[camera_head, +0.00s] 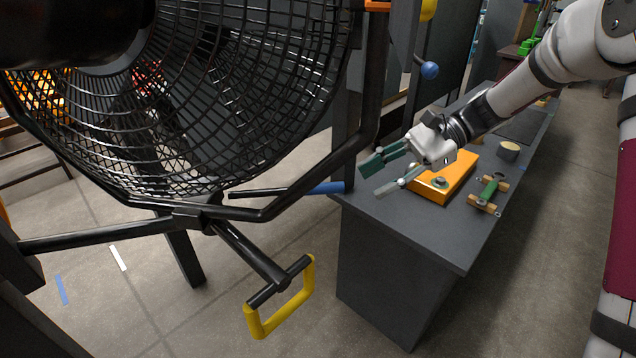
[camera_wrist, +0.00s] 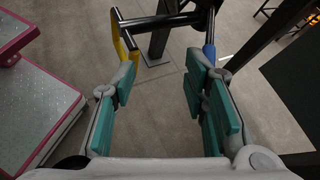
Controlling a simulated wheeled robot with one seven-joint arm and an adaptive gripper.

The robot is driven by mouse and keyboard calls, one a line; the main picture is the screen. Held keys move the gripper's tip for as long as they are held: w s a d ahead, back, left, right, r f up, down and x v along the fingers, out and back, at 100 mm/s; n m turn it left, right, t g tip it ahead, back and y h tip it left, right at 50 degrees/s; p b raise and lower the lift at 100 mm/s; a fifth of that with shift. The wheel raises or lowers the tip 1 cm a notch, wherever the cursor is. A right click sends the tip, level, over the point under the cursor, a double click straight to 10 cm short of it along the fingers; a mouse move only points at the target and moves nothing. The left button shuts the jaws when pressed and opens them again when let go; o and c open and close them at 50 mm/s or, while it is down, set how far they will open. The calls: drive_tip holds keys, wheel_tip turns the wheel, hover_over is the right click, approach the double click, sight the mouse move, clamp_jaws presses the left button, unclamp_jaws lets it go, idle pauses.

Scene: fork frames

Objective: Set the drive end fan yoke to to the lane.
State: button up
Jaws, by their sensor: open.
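The large black caged fan (camera_head: 230,100) fills the left of the head view, hung in a dark tubular yoke (camera_head: 300,196). A bar runs from the yoke's bottom toward the viewer and ends in a yellow D-shaped handle (camera_head: 311,283). A dark lever with a blue grip (camera_head: 328,188) lies by the table's near corner. My gripper (camera_head: 378,177) is open and empty over that corner, right of the yoke and apart from it. In the wrist view, the yellow handle (camera_wrist: 118,38) and blue grip (camera_wrist: 209,52) lie beyond my open fingers.
A dark workbench (camera_head: 400,235) carries an orange block (camera_head: 455,180), a green-and-wood piece (camera_head: 490,190) and a grey cylinder (camera_head: 508,152). A white strip (camera_head: 118,258) and a blue strip (camera_head: 61,289) mark the floor. A blue knob (camera_head: 430,70) sticks out above the bench.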

sight(316, 189)
drive_tip(key=w+f+m+y, duration=0.5)
drive_tip(key=w+f+y, duration=0.1)
drive_tip(key=w+f, duration=0.2)
drive_tip(key=x, duration=1.3)
drive_tip(key=shift+f, duration=0.1)
clamp_jaws()
